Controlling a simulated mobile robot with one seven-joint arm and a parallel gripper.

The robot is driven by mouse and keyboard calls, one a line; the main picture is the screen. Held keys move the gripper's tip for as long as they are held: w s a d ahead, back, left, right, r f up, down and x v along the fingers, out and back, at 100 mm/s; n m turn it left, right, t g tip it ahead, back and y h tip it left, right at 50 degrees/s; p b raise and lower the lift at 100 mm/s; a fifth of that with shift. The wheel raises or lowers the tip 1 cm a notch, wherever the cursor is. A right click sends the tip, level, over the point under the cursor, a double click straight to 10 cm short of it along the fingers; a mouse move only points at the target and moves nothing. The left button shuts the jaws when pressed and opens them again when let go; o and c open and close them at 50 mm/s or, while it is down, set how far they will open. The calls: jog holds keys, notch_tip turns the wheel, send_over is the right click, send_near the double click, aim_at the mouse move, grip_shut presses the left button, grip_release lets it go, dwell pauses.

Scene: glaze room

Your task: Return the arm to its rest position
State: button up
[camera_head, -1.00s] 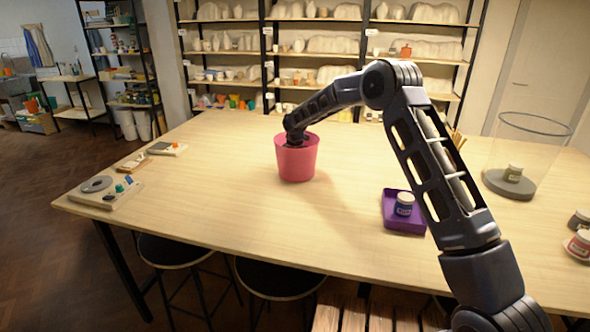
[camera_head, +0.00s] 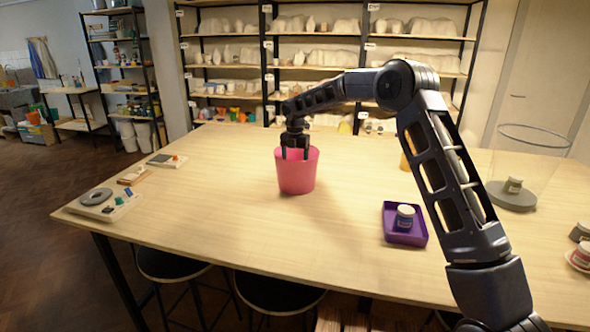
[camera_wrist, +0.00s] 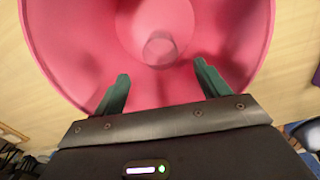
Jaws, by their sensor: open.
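My gripper (camera_head: 295,153) is open, with its fingertips at the mouth of a pink bucket (camera_head: 298,178) that stands upright on the table. In the wrist view my two green-grey fingers (camera_wrist: 160,85) are spread apart, with nothing between them, over the pink bucket (camera_wrist: 60,30). A small round, translucent-looking thing (camera_wrist: 160,47) shows inside the bucket; I cannot tell what it is. My arm reaches from the lower right across the table, bent at a high elbow.
A purple tray (camera_head: 392,222) holding a small jar (camera_head: 405,216) sits right of the bucket. A clear cylinder on a grey disc (camera_head: 512,202) stands farther right, with jars at the right edge. A scale-like device (camera_head: 100,205) lies at the left. Shelves of pottery stand behind.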

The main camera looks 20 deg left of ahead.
jog(key=shift+r, duration=0.65)
jog(key=s+d+r+m+t, duration=0.15)
jog(key=d+r+m, duration=0.55)
jog(key=d+r, duration=0.75)
jog(key=s+d+r+m, duration=0.3)
jog(key=s+d+m, duration=0.2)
jog(key=d, duration=0.5)
jog(key=s+d+r+m, duration=0.3)
jog(key=s+d+m, duration=0.15)
jog(key=d, duration=0.55)
jog(key=s+d+f+m+t, duration=0.1)
jog(key=s+d+f+m, duration=0.2)
jog(key=s+d+m, duration=0.6)
jog(key=s+d+f+m+t, duration=0.2)
jog(key=s+d+m, duration=0.7)
jog(key=s, duration=1.1)
jog(key=d+f, duration=0.1)
jog(key=d, duration=0.3)
jog(key=shift+s+f, duration=0.15)
jog(key=shift+f, duration=0.2)
